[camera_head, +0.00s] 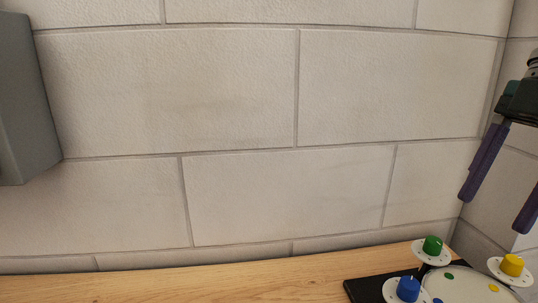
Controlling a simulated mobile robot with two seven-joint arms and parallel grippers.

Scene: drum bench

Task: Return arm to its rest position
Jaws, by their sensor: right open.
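My right gripper (494,213) hangs at the right edge of the head view, its two long purple fingers spread apart and pointing down. It is open, with nothing between the fingers. Part of it is cut off by the picture edge. It is above the drum bench's black base (368,287), apart from it. My left gripper is not in view.
On the base are a green knob (433,245), a blue knob (408,289) and a yellow knob (512,265) on white dials, around a white disc (462,288) with coloured dots. The wooden tabletop (220,285) to the left is clear. A pale block wall (240,90) stands behind.

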